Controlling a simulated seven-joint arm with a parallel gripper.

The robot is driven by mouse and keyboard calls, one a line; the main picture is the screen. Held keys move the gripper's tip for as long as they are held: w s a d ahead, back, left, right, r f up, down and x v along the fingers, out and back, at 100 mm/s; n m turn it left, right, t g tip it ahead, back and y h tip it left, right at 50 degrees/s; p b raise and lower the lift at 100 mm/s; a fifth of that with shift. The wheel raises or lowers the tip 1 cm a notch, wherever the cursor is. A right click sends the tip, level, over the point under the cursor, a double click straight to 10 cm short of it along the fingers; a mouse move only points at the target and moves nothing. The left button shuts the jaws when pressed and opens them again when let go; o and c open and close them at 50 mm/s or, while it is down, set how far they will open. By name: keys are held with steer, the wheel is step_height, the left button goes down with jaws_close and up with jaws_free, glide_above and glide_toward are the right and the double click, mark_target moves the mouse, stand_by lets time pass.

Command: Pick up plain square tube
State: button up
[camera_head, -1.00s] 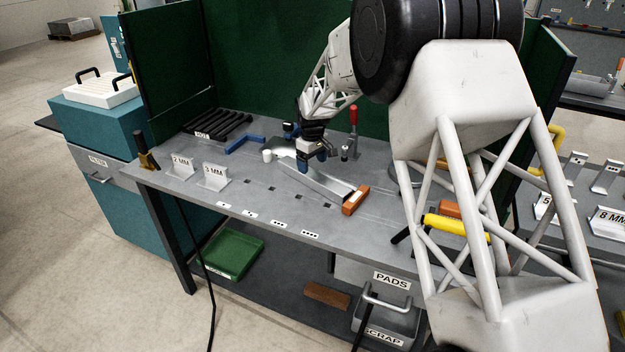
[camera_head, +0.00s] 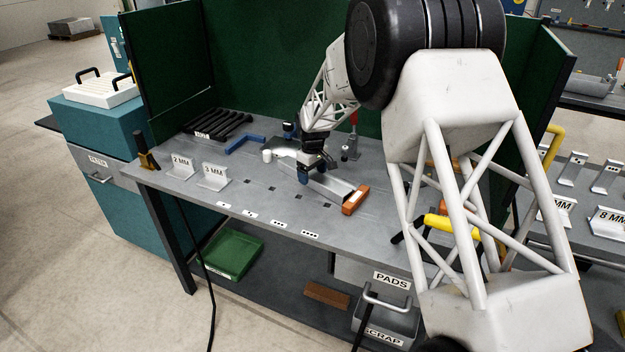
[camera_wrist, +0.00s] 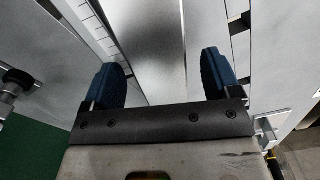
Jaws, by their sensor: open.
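The plain square tube (camera_head: 330,185) is a grey metal bar lying on the workbench, its near end by an orange block (camera_head: 355,200). In the wrist view a broad, smooth grey metal length, which looks like the tube (camera_wrist: 155,50), runs between the fingers. In the wrist view my gripper (camera_wrist: 164,78) is open, and the fingers look apart from the metal. I cannot tell how far down the fingers reach.
Green panels stand behind.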

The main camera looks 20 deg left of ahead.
steer(key=c, duration=1.4)
steer(key=shift+r, duration=0.2)
steer(key=shift+r, duration=1.5)
steer(key=shift+s+d+r, duration=0.15)
steer(key=shift+s+r, duration=0.05)
steer(key=shift+s, duration=0.05)
steer(key=s+d, duration=0.3)
steer(key=s, duration=0.1)
steer(key=s+d+r, duration=0.1)
steer(key=s+d, duration=0.2)
steer(key=s, duration=0.1)
steer(key=s+d, duration=0.3)
steer(key=s, duration=0.1)
steer(key=shift+s+r, duration=0.15)
steer(key=shift+s, duration=0.1)
steer(key=shift+a, duration=0.1)
step_height(320, 180, up, 7)
steer(key=n, duration=0.2)
glide_above(313, 175)
steer(key=s, duration=0.2)
steer(key=shift+w+a, duration=0.15)
steer(key=shift+a, duration=0.25)
